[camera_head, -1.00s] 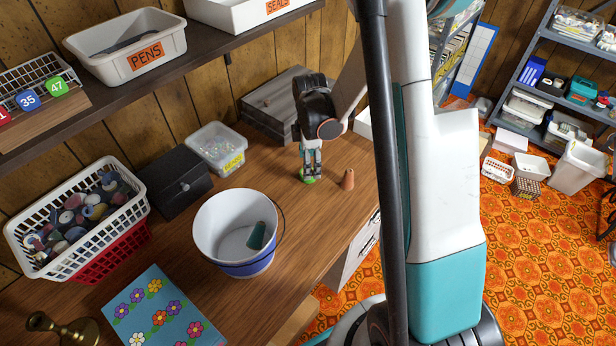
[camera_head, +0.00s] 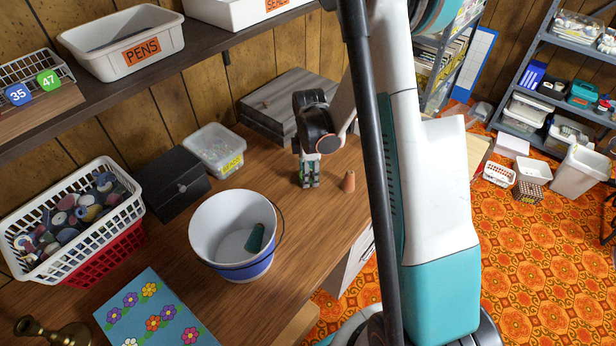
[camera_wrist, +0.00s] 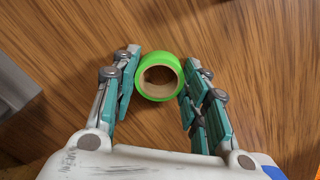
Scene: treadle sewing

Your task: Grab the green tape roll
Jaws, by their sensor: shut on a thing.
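The green tape roll (camera_wrist: 157,58) lies flat on the wooden table, its round cardboard core facing up in the wrist view. My gripper (camera_wrist: 157,80) points down with one finger on each side of the roll, shut on its outer rim. In the head view my gripper (camera_head: 309,185) is low at the tabletop, and its fingers hide nearly all of the roll.
A small terracotta cone (camera_head: 348,182) stands close to the right of my gripper. A white and blue bucket (camera_head: 232,268) stands nearer on the table (camera_head: 300,235).

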